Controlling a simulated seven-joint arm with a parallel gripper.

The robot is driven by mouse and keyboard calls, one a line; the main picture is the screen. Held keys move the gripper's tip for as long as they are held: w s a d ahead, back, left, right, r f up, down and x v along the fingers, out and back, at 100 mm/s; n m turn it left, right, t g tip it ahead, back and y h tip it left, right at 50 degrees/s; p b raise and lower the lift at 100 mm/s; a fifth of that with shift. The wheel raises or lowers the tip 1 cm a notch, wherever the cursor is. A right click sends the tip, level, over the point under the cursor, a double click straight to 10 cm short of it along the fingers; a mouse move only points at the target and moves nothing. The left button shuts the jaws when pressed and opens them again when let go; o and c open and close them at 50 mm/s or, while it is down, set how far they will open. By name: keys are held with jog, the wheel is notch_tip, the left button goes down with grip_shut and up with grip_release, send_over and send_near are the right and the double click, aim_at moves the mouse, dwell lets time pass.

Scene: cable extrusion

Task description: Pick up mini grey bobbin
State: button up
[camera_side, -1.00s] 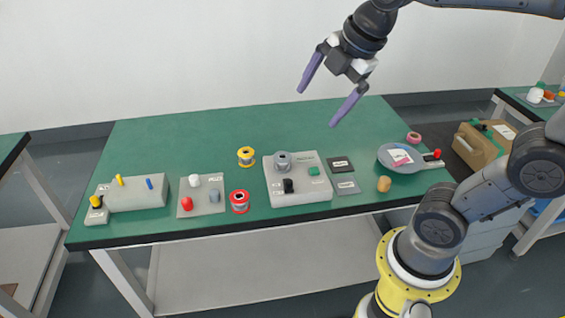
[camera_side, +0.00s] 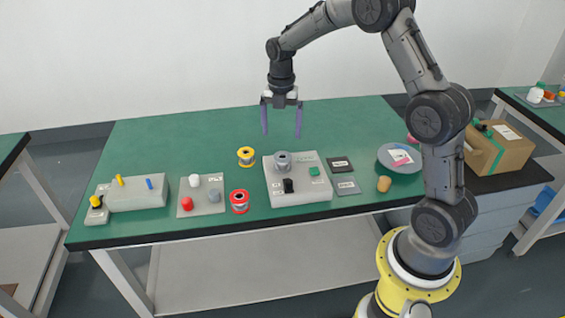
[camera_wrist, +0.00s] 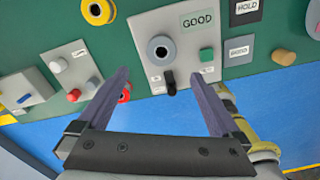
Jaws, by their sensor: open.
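A yellow spool (camera_side: 245,156) and a red spool (camera_side: 240,201) stand between plate and panel. The panel also has a black switch (camera_side: 289,186) and a green block (camera_side: 314,171). A grey block with pegs (camera_side: 138,195) lies far left. The table's back is clear.

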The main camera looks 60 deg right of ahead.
aim_at(282, 160)
notch_tip(282, 160, down, 7)
jog(key=shift+r, duration=0.2)
jog(key=shift+d+f, duration=0.15)
jog(key=shift+f, duration=1.25)
jog(key=shift+d+f, duration=0.15)
jog(key=shift+f, duration=1.2)
jog(key=shift+r, duration=0.1)
grip_shut()
jog(key=shift+r, duration=0.1)
